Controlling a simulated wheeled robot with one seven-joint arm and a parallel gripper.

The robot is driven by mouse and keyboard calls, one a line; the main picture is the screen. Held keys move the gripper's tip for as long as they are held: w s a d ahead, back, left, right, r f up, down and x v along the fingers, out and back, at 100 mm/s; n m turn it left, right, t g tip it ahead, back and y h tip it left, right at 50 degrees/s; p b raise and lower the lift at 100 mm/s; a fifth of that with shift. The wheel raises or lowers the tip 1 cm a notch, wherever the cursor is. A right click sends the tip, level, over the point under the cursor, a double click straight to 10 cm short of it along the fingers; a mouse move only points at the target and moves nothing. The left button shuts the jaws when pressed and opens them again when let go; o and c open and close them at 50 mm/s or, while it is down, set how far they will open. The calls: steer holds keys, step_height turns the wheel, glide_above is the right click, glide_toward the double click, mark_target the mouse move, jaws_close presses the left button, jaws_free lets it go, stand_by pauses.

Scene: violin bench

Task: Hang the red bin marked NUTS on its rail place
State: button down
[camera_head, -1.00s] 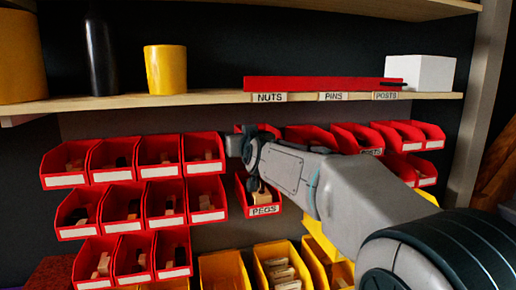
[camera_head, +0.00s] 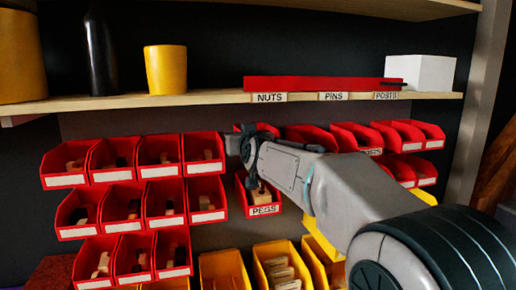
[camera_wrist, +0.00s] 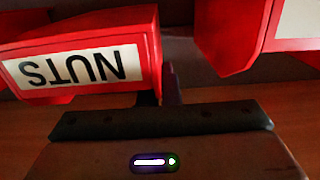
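The red bin marked NUTS (camera_wrist: 80,62) fills the upper left of the wrist view, its white label upside down. In the head view a red bin (camera_head: 243,128), mostly hidden behind my gripper, shows in the top row above the PEGS bin, under the shelf's NUTS label (camera_head: 269,98). I take it to be the same bin. My gripper (camera_wrist: 161,92) has its fingers close together at one side edge of the bin and appears shut on its wall. Its fingertips are partly hidden by the bin. Whether the bin is seated on the rail is hidden.
A red bin marked PEGS (camera_head: 262,210) hangs just below my gripper. Red bins (camera_head: 163,156) fill rows to the left, and more (camera_head: 310,136) hang to the right. Yellow bins (camera_head: 225,270) stand below. The wooden shelf (camera_head: 215,98) runs above, with a red bar (camera_head: 320,84) on it.

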steer(key=shift+f+b, duration=0.9)
steer(key=shift+f, duration=0.1)
stand_by(0.3)
steer(key=c, duration=1.6)
jaws_free()
steer(key=shift+o, duration=0.2)
steer(key=f+v, duration=0.1)
steer(key=v, duration=1.3)
steer(key=s+d+f+m+g+h, duration=0.1)
steer(key=s+d+f+g, duration=0.3)
steer(key=s+f, duration=0.4)
steer(key=s+d+f+m+g+h, duration=0.1)
steer(key=s+d+f+g+h, duration=0.1)
steer(key=s+d+f+g, duration=0.3)
steer(key=s+d+f+m+g+h, duration=0.1)
steer(key=s+d+f+g, duration=0.3)
steer(key=s+f, duration=0.8)
step_height(320, 180, down, 4)
steer(key=d, duration=0.2)
steer(key=shift+s+d+h+b, duration=0.25)
steer(key=shift+d+h+b, duration=0.05)
steer(key=shift+h+b, duration=0.1)
steer(key=shift+r, duration=0.15)
